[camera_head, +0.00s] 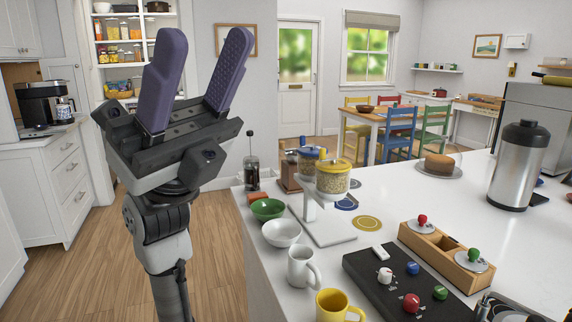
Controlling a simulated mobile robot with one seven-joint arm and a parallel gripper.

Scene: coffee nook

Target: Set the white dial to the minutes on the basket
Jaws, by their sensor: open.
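My gripper (205,42) is raised at the left of the view, fingers pointing up. Its two purple fingers are wide apart with nothing between them. It is well away from the counter objects. The white dial (385,274) sits on a black panel (365,263) at the front of the counter. Blue (413,268), red (411,303) and green (440,292) knobs are on the same panel. The marks around the white dial are too small to read. I cannot make out a basket with minutes on it.
A wooden box (460,268) with red and green knobs stands behind the panel. A white mug (301,267), yellow mug (336,306), bowls (281,233) and a grain dispenser (332,178) stand left of it. A steel urn (519,165) is at right. Floor left of the counter is clear.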

